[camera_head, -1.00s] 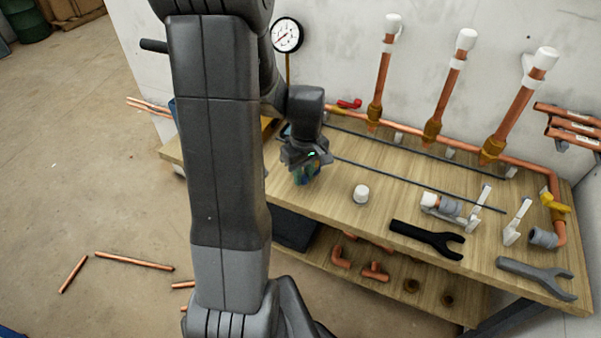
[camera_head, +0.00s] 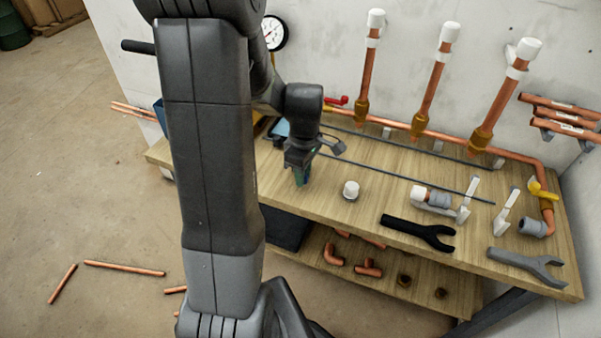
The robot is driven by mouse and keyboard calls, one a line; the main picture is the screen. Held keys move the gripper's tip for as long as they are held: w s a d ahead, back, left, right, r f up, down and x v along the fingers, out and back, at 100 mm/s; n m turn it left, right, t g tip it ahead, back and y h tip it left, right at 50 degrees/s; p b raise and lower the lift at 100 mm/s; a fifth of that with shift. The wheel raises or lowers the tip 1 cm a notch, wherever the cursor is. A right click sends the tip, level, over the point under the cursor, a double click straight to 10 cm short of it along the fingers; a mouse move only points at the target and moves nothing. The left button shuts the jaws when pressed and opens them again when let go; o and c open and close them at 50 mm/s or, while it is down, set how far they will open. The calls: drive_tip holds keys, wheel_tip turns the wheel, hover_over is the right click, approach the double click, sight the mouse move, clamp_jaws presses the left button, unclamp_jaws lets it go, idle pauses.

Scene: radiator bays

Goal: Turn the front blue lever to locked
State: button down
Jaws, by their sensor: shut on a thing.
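My gripper (camera_head: 301,176) points down at the front left part of the wooden bench (camera_head: 365,190). It is shut on a small dark blue-green piece, which seems to be the front blue lever. The jaws and my wrist cover most of it, so its angle and its valve body cannot be made out. A red lever (camera_head: 337,100) on the copper pipe at the back and a yellow lever (camera_head: 540,190) at the right end stand apart from my gripper.
A white cap (camera_head: 351,190) stands just right of my gripper. Upright copper pipes (camera_head: 427,85) line the wall. Thin dark rods cross the bench behind.

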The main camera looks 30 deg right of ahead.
drive_tip(key=shift+d+r+n, duration=0.1)
drive_tip(key=shift+d+n, duration=0.1)
drive_tip(key=shift+n, duration=0.1)
idle(0.4)
drive_tip(key=c, duration=1.3)
unclamp_jaws()
drive_tip(key=shift+o, duration=0.2)
wheel_tip(320, 180, up, 14)
drive_tip(key=shift+d, duration=0.15)
drive_tip(key=shift+w+f, duration=0.1)
drive_tip(key=shift+f, duration=0.1)
drive_tip(key=f, duration=1.3)
drive_tip(key=shift+a+f, duration=0.2)
drive_tip(key=shift+f, duration=0.2)
drive_tip(key=shift+r, duration=0.1)
